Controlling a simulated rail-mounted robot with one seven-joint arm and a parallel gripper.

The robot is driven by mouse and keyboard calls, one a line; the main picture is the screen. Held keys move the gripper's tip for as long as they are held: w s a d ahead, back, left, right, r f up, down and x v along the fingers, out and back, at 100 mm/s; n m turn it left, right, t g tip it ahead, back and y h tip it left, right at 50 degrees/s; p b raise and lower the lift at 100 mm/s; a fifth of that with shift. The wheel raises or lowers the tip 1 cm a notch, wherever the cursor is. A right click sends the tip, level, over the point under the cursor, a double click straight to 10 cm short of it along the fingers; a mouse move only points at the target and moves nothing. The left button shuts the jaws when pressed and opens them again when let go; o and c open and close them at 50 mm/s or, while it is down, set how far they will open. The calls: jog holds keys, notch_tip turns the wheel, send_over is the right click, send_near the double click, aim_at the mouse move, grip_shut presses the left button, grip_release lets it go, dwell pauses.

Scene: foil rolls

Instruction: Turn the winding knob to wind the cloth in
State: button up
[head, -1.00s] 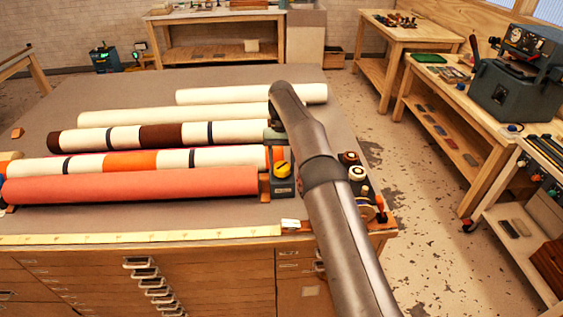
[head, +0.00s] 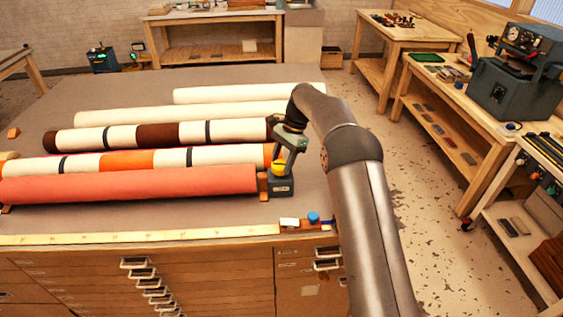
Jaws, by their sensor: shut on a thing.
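The yellow winding knob (head: 279,167) sits on a small dark grey box (head: 281,187) at the right end of the rolls. My gripper (head: 281,158) reaches down over the knob and is shut on it, hiding part of it. A coral cloth roll (head: 130,185) lies just left of the box. Behind it lies a cream roll with orange and dark bands (head: 128,161). Which roll the knob turns cannot be told.
A cream roll with brown bands (head: 158,134) and plain cream rolls lie farther back on the grey tabletop (head: 120,82). A yellow measuring strip (head: 130,238) runs along the front edge. A blue-topped item (head: 314,218) stands at the front right.

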jog(key=shift+s+f+m+t+y+b, duration=0.15)
jog(key=shift+m+t+y+b, duration=0.3)
jog(key=shift+m, duration=1.25)
jog(key=shift+t, duration=0.25)
jog(key=o, duration=1)
jog(key=shift+v, duration=8.85)
jog(key=shift+a, duration=0.1)
